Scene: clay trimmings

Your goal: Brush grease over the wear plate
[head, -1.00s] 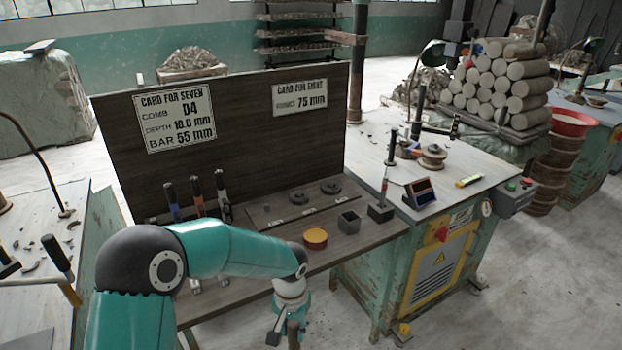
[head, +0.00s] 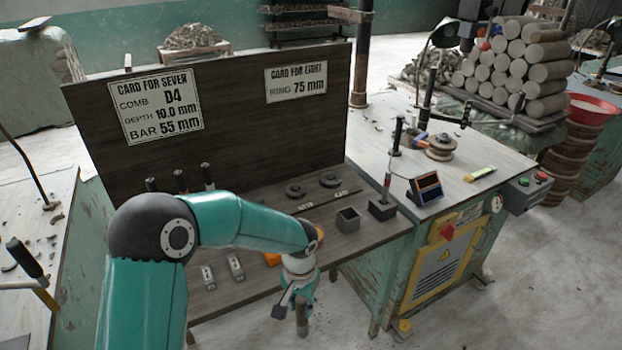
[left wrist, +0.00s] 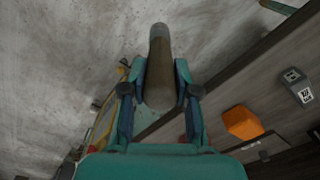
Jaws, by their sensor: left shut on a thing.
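My left gripper (head: 300,284) is in front of the bench's near edge, over the floor side. In the left wrist view, its fingers (left wrist: 160,85) are closed around a brown-grey rounded rod (left wrist: 159,45). The rod also shows in the head view (head: 302,318), pointing down below the fingers. Whether it is a brush, I cannot tell; no bristles show. A round ochre tin (head: 320,233) on the bench is mostly hidden behind my left arm. I cannot pick out the wear plate with certainty. My right gripper is not in view.
The wooden bench (head: 352,240) has a tall back board (head: 230,110) with two cards. On it are an orange block (left wrist: 242,122), a square grey cup (head: 347,219) and several dark-topped tools. A green machine table (head: 455,185) adjoins it on the right.

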